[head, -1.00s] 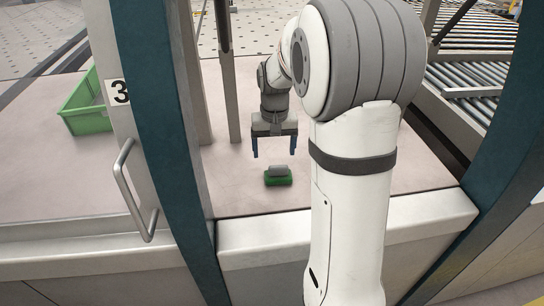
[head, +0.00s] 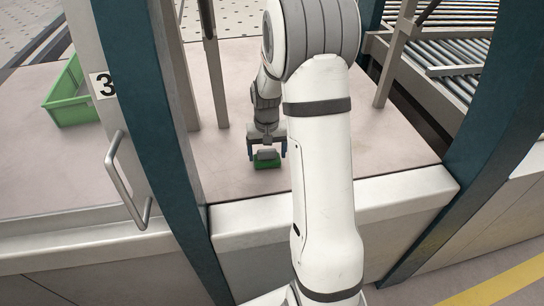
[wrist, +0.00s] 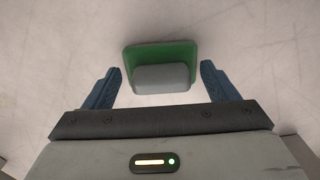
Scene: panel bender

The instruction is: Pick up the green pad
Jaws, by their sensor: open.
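The green pad (head: 267,164) lies on the pale worktop behind the machine's front ledge. It has a grey block-shaped handle on top, which shows in the wrist view (wrist: 161,79) in front of the green base (wrist: 160,52). My gripper (head: 267,151) is open, with its blue fingers to the left and right of the pad. In the wrist view my gripper (wrist: 160,84) has the grey handle between its fingertips, with a gap on both sides. The fingers do not touch the pad.
A green bin (head: 72,96) stands on the worktop at the left. A door with a metal handle (head: 127,180) and a dark teal frame post (head: 150,130) stand left of my arm. Roller conveyors (head: 455,60) lie at the back right. The worktop around the pad is clear.

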